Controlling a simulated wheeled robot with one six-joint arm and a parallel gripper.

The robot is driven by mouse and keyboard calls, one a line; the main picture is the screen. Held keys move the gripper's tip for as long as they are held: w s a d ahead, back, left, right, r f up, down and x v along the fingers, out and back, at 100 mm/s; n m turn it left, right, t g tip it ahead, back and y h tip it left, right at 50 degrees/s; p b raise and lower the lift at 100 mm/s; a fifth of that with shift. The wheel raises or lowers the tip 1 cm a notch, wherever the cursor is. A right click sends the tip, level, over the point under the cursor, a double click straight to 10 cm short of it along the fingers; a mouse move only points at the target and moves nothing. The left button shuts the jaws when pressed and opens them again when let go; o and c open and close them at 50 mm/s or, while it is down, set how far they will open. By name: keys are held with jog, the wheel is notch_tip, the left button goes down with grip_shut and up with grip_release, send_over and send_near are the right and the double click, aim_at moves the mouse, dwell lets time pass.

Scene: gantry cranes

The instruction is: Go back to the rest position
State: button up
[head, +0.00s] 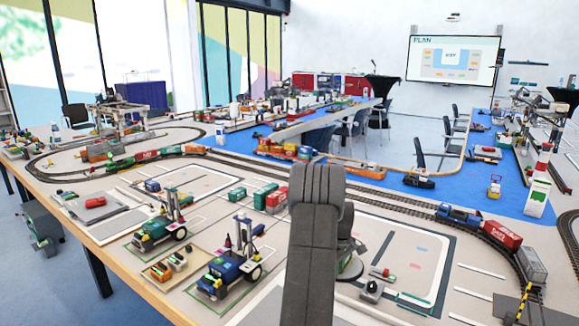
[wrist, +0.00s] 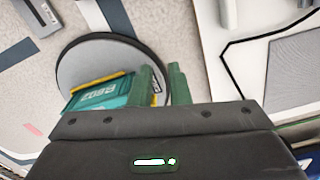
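My arm rises in the middle of the head view and hides my gripper there. In the wrist view my gripper (wrist: 166,85) shows two dark green fingers, a narrow gap apart, with nothing clearly held between them. Below the fingers is a round grey disc (wrist: 85,62) with a black rim. A teal container (wrist: 98,95) with yellow edges shows over it, left of the fingers. Its lower part is hidden by my gripper's body. Whether the container touches a finger I cannot tell.
A blue truck (head: 228,275) and a green truck (head: 157,230) stand left of my arm. Red and green containers (head: 262,196) lie behind them. Railway track with a red wagon (head: 500,233) curves along the right. A gantry crane (head: 120,112) stands at the back left.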

jog(key=n, duration=0.2)
jog(key=d+n, duration=0.1)
jog(key=shift+s+d+n, duration=0.1)
jog(key=shift+s+n, duration=0.05)
jog(key=shift+n, duration=0.25)
jog(key=shift+d+n+p, duration=0.2)
jog(key=shift+n+p, duration=0.05)
jog(key=shift+n, duration=0.5)
jog(key=shift+d+n+p, duration=0.2)
jog(key=shift+n+p, duration=0.05)
jog(key=shift+n, duration=0.5)
